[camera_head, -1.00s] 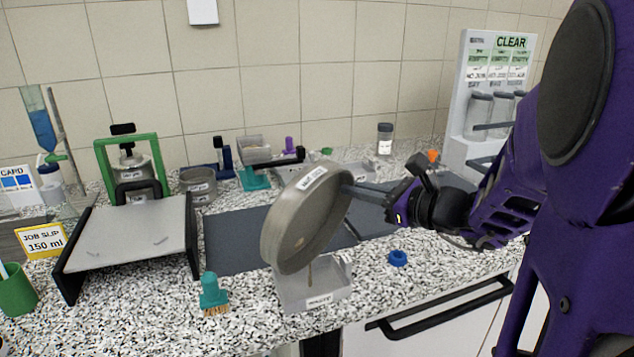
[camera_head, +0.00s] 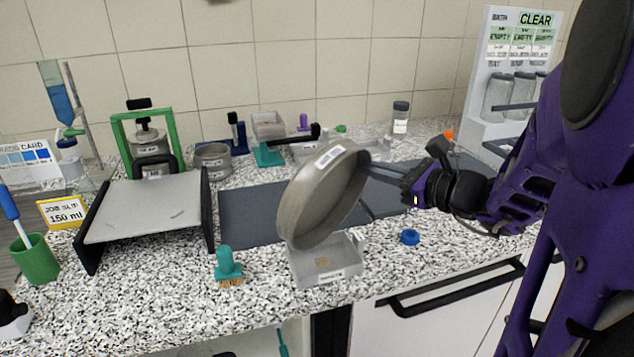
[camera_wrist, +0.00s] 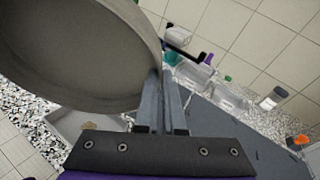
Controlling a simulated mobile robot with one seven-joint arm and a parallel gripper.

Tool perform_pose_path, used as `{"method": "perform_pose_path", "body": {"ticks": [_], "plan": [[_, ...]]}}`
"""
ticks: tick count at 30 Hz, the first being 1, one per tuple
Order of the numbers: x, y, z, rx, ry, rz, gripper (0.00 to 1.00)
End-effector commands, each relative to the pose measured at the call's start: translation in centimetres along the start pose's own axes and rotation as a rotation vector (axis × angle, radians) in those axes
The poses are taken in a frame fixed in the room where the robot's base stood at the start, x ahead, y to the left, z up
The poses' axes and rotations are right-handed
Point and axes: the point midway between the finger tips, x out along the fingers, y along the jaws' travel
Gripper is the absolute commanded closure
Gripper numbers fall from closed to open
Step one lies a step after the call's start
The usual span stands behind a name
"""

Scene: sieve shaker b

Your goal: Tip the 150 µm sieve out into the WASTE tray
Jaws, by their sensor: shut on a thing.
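A round grey metal sieve (camera_head: 318,205) is tilted steeply on its side above a pale tray at the counter's front. The sieve also fills the upper left of the wrist view (camera_wrist: 75,60). My gripper (camera_head: 374,171) is shut on the sieve's rim at its right side; its fingers also show in the wrist view (camera_wrist: 163,108). The label on the rim is too small to read. The tray (camera_head: 330,277) has a blurred front label and a small brown heap (camera_head: 323,262) in it. The sieve partly hides the tray's back.
A grey plate on black supports (camera_head: 145,210) stands at left, with a teal brush (camera_head: 229,268) beside the tray. A blue cap (camera_head: 410,237) lies right of the tray. Behind are a green-framed shaker (camera_head: 150,140), a lidded jar (camera_head: 400,118) and a jar rack (camera_head: 495,85).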

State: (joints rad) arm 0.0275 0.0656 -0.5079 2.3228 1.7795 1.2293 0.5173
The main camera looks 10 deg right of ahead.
Motion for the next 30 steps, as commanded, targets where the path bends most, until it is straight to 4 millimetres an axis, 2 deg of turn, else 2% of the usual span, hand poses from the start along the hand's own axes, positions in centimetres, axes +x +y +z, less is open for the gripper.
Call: {"method": "perform_pose_path", "body": {"ticks": [1, 4, 17, 20, 22, 30], "plan": [[-0.1, -0.3, 1.0, -0.001, 0.017, 0.003, 1.0], [-0.2, -0.4, 1.4, -0.007, 0.072, 0.016, 1.0], [-0.2, -0.5, 1.9, -0.031, 0.313, 0.074, 1.0], [-0.2, -0.5, 2.4, -0.05, 0.416, 0.1, 1.0], [-0.1, -0.2, 1.5, -0.053, 0.471, 0.115, 1.0], [-0.2, -0.5, 2.0, -0.073, 0.638, 0.149, 1.0]]}}
